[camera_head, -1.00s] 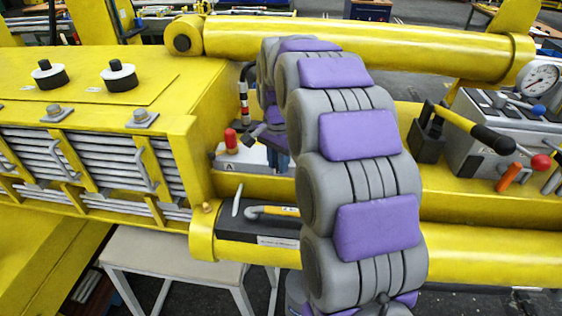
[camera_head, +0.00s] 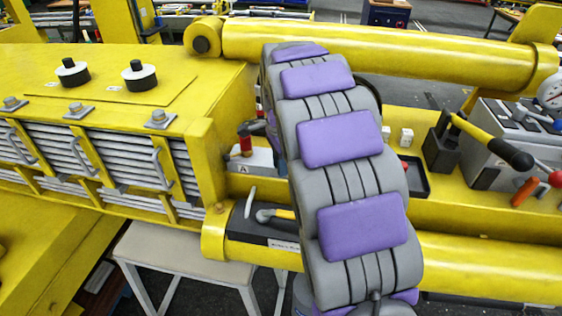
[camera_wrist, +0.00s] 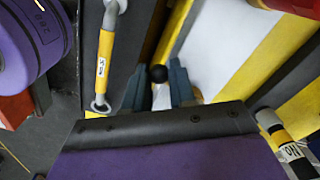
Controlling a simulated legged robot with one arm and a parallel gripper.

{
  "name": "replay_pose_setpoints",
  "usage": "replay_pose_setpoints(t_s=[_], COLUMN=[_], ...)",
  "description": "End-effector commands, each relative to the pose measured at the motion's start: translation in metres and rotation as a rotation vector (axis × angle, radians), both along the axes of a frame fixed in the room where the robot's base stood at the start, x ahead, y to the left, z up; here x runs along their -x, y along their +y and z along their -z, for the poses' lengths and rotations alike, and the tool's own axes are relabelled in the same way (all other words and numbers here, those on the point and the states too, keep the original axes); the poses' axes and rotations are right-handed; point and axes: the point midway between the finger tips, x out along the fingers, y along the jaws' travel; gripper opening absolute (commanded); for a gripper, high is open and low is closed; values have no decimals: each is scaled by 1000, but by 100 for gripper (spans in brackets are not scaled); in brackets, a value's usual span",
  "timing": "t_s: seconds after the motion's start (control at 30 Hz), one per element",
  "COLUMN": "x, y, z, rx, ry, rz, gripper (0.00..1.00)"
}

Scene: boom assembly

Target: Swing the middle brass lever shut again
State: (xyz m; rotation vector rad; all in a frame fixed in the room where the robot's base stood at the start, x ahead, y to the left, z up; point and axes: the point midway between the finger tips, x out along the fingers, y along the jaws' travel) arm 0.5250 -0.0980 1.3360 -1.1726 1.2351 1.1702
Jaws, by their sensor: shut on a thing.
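In the wrist view, my gripper (camera_wrist: 157,88) has its two blue-grey fingers close around a small black ball knob (camera_wrist: 158,73). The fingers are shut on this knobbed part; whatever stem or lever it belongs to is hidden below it. I cannot make out brass there, nor tell which lever this is. In the head view, my grey and purple arm reaches down across the middle and mostly hides the gripper and the place it holds. No row of brass levers shows clearly in either view.
A grey handle with a yellow grip (camera_head: 275,214) lies left of my arm; it also shows in the wrist view (camera_wrist: 103,60). A red-topped piece (camera_head: 245,140) stands nearby. Right of my arm are a black tray (camera_head: 416,178) and a grey control box (camera_head: 488,150) with levers.

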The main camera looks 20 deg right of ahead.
Motion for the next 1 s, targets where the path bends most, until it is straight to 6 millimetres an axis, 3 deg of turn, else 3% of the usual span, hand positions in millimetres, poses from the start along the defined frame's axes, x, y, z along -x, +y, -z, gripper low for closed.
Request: replay_pose_setpoints(t_s=[0.6, 1.0], x=[-16, -21], y=[7, 10], z=[-3, -2], rx=[3, 3], ry=[-3, 0], rz=[289, 383], gripper=[0, 0])
